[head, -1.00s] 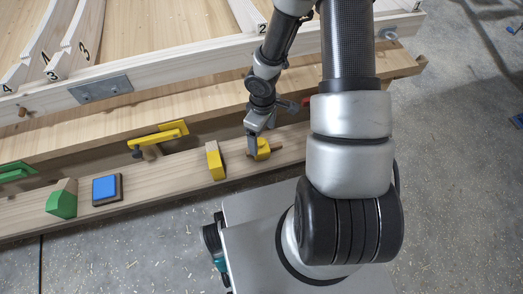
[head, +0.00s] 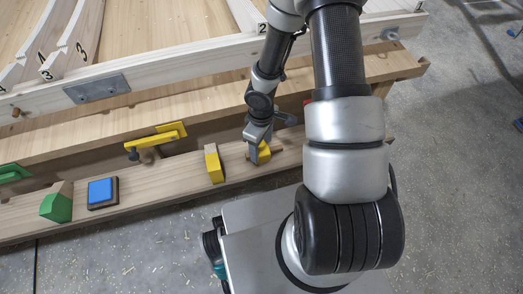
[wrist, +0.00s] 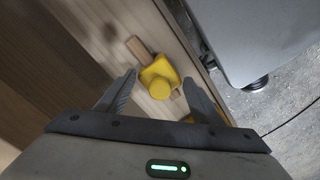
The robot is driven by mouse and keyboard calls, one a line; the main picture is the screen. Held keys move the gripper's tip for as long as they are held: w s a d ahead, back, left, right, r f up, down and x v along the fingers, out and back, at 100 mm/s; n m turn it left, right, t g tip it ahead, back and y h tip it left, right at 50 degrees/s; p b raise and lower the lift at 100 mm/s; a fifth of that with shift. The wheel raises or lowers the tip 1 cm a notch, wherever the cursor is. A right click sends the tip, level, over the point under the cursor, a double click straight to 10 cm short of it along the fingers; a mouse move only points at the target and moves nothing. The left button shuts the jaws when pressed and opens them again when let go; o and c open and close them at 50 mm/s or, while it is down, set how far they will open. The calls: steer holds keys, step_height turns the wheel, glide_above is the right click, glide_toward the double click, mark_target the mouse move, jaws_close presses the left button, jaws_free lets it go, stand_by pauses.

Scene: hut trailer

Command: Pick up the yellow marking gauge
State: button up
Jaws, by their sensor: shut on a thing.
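The yellow marking gauge (head: 265,152), a yellow head on a wooden stem, is at the right part of the front wooden beam. My gripper (head: 257,155) is down at it and partly hides it in the head view. In the wrist view the gauge's yellow head with a round knob (wrist: 158,80) sits between the two fingertips of my gripper (wrist: 159,82), which is shut on it. Its stem runs slantwise past the head. I cannot tell whether the gauge still touches the beam.
Along the front beam (head: 150,198) stand a yellow wedge-shaped block (head: 214,164), a blue-topped square block (head: 102,192) and a green block (head: 57,204). A yellow clamp (head: 160,135) and a green clamp (head: 14,172) are behind. Bare floor (head: 450,190) lies to the right.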

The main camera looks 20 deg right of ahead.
step_height(320, 180, up, 10)
steer(key=p, duration=0.4)
steer(key=shift+p, duration=0.35)
